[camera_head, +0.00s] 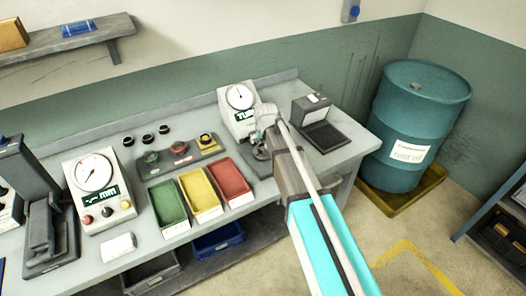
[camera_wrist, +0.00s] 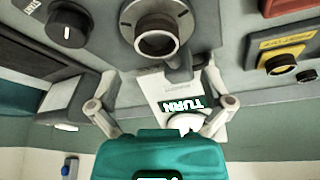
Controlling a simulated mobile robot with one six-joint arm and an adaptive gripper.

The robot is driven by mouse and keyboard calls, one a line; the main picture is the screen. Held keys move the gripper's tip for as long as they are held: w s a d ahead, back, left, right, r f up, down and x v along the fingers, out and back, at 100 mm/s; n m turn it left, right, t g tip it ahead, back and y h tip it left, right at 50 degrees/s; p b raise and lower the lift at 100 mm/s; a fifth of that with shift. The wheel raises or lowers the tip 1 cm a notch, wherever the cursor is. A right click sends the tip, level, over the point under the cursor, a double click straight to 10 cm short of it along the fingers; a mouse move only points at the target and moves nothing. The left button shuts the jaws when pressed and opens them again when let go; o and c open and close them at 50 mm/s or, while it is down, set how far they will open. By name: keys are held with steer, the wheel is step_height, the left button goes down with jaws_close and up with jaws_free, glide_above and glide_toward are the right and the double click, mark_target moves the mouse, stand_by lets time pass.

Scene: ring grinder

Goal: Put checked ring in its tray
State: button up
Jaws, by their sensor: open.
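My gripper (camera_head: 266,117) is open beside the TURN dial gauge (camera_head: 240,108) at the bench's right part. In the wrist view the two fingers of my gripper (camera_wrist: 160,80) stand apart with nothing between their tips. A grey ring-shaped piece (camera_wrist: 157,40) sits on a round mount just ahead of the fingers, apart from them. I cannot tell whether it is the checked ring. The green tray (camera_head: 168,204), yellow tray (camera_head: 199,193) and red tray (camera_head: 230,181) stand left of my gripper. Their insides look empty.
Three dark rings (camera_head: 147,138) lie at the back of the bench. A plate with green, red and yellow markers (camera_head: 180,149) stands behind the trays. An MM dial gauge (camera_head: 96,185) is at left. A dark box (camera_head: 320,127) is right of my gripper. A teal drum (camera_head: 415,120) stands beyond.

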mark_target(264, 146)
steer(key=shift+f, duration=0.15)
steer(key=shift+b+x, duration=2.4)
steer(key=shift+x, duration=0.1)
steer(key=shift+d, duration=0.15)
steer(key=shift+c, duration=0.3)
steer(key=c, duration=1.1)
steer(key=shift+r, duration=0.2)
step_height(264, 146, up, 2)
steer(key=shift+r+p, duration=0.1)
steer(key=shift+p, duration=1.15)
steer(key=shift+s+d+r+p, duration=1.3)
steer(key=shift+s+r+p, duration=0.45)
steer(key=shift+s, duration=0.2)
steer(key=shift+s+d+r+p, duration=1.3)
steer(key=shift+s+r+p, duration=0.5)
steer(key=shift+s, duration=0.1)
steer(key=shift+s+d+r+p, duration=1.3)
steer(key=shift+s+r+p, duration=0.45)
steer(key=shift+s, duration=0.2)
